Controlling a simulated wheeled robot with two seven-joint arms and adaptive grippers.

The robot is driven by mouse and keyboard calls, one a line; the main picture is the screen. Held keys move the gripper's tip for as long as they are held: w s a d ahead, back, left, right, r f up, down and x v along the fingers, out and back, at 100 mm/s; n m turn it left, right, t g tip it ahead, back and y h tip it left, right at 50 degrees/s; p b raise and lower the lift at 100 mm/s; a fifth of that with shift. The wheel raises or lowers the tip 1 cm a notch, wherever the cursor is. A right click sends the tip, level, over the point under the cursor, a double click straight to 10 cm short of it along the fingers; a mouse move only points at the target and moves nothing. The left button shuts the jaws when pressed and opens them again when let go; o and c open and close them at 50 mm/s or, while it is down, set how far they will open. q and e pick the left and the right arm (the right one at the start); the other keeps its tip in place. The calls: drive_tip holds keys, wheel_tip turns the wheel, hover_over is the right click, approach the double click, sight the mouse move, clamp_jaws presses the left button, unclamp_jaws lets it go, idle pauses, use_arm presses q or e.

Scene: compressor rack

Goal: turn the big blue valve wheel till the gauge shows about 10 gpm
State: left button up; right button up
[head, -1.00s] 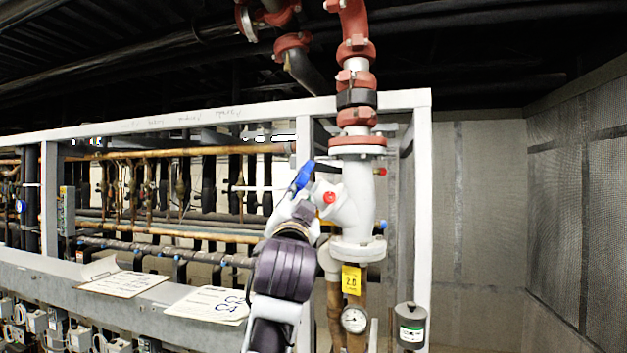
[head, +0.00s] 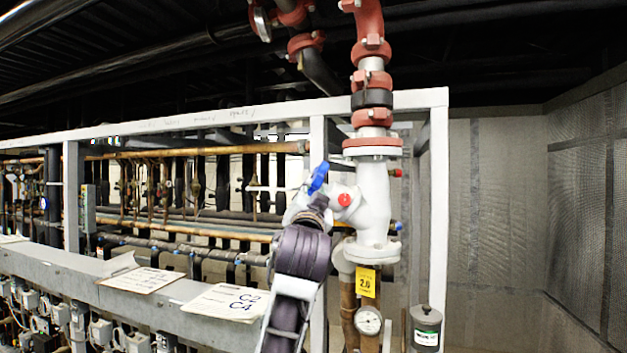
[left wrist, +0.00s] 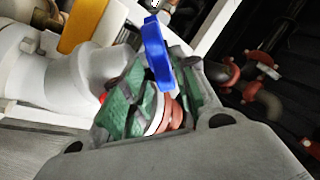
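The blue valve wheel (head: 318,178) is on the left side of the white valve body (head: 372,205), seen nearly edge-on. My left gripper (left wrist: 160,68) is at the wheel, its green-padded fingers on both sides of the blue rim (left wrist: 157,52) in the left wrist view. I cannot tell whether the pads press on it. In the head view my own arm hides most of this hand. A yellow tag (head: 367,281) below the valve reads 2.0. A round dial gauge (head: 368,321) is under it, too small to read. My right gripper is not in view.
Red-flanged pipe (head: 371,78) rises above the valve. A light frame post (head: 438,215) stands to the right, and a grey canister (head: 426,328) is low right. Papers (head: 224,301) lie on the ledge at left. The space toward the mesh wall at right looks open.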

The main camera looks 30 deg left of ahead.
use_arm(q)
drive_tip(key=shift+p+x, duration=1.45)
drive_tip(key=shift+x, duration=3.15)
drive_tip(key=shift+c, duration=0.4)
clamp_jaws()
drive_tip(key=shift+n+g+y, duration=0.5)
drive_tip(key=shift+n+g, duration=0.1)
drive_tip(key=shift+g, duration=0.4)
drive_tip(key=shift+n+g, duration=0.5)
drive_tip(key=shift+g, duration=0.4)
drive_tip(key=n+g, duration=0.1)
drive_tip(key=g, duration=0.2)
drive_tip(key=shift+n+g, duration=1.1)
drive_tip(key=shift+g, duration=1.4)
drive_tip(key=shift+n+g+h, duration=0.6)
drive_tip(key=shift+g, duration=0.8)
drive_tip(key=shift+s+g, duration=0.1)
drive_tip(key=shift+g, duration=0.3)
